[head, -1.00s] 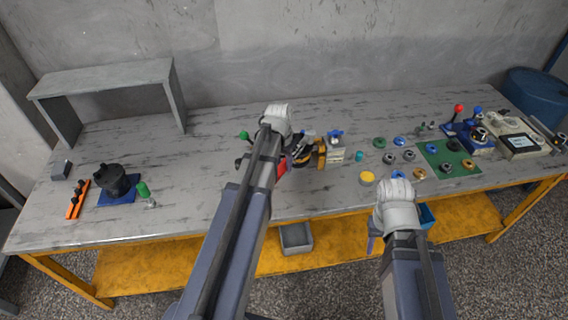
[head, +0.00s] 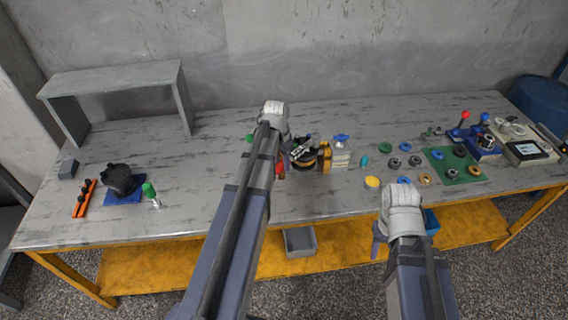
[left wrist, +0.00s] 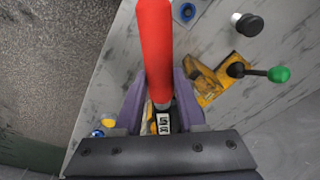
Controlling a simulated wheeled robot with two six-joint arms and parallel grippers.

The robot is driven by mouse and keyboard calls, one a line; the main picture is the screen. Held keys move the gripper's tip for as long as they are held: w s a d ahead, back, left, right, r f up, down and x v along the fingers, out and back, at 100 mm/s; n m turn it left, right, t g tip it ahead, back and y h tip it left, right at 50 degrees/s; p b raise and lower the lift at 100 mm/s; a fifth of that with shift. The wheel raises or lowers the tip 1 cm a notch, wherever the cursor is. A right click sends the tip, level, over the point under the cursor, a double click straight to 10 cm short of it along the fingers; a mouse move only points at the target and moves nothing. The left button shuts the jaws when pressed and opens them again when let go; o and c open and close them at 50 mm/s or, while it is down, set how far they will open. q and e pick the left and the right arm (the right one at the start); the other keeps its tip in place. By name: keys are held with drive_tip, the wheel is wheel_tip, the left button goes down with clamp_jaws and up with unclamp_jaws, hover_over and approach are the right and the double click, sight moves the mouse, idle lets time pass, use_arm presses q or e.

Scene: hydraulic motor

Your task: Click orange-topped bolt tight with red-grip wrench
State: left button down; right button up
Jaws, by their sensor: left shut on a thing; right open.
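My left gripper (left wrist: 160,98) is shut on the red-grip wrench (left wrist: 156,50), whose red handle points up and away in the left wrist view. In the head view, a bit of the red grip (head: 280,168) shows just right of my left arm, beside a black and orange-yellow assembly (head: 304,156). The wrench's working end is hidden behind the gripper. I cannot make out the orange-topped bolt clearly, nor whether the wrench touches it. My right gripper (head: 381,236) is open and empty at the table's front edge.
A clear bottle with a blue cap (head: 341,152) stands right of the assembly. Several rings and a green mat (head: 468,180) lie further right. A black part on a blue base (head: 122,182) and a green-topped item (head: 150,193) stand left. The left middle of the table is clear.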

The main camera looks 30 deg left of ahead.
use_arm(q)
drive_tip(key=shift+w+a, duration=0.2)
drive_tip(key=shift+a, duration=0.2)
drive_tip(key=a+m, duration=0.1)
drive_tip(key=w+a+m, duration=0.1)
drive_tip(key=shift+w+a+r, duration=0.1)
drive_tip(key=shift+w+a, duration=0.05)
drive_tip(key=shift+a, duration=0.2)
idle(0.8)
drive_tip(key=shift+s+d, duration=0.25)
idle(0.3)
drive_tip(key=shift+r+p, duration=0.2)
drive_tip(key=shift+p, duration=0.2)
